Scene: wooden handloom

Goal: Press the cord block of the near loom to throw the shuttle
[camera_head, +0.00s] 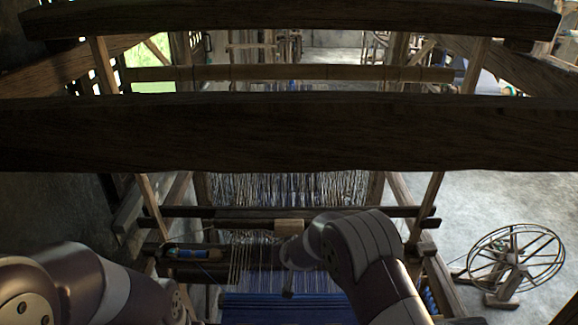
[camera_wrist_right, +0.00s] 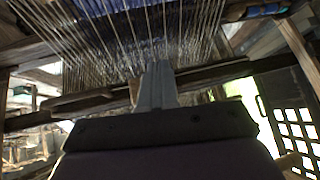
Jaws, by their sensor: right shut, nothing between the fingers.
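The cord block (camera_head: 289,227) of the near loom is a pale wooden block at the middle of the dark beater beam. My right gripper (camera_wrist_right: 157,72) is shut and empty, with its fingers together in front of the beam and warp threads. A small brown piece beside the fingers in the wrist view may be the block (camera_wrist_right: 134,88); I cannot tell whether they touch. In the head view my right arm's wrist is just right of and below the block. The blue shuttle (camera_head: 186,253) lies at the left end of the beam. My left gripper is not visible.
Blue woven cloth (camera_head: 285,305) lies at the near side, with pale warp threads (camera_head: 290,187) beyond it. A thick dark crossbeam (camera_head: 290,132) spans the view above. A spinning wheel (camera_head: 512,258) stands on the floor at the right.

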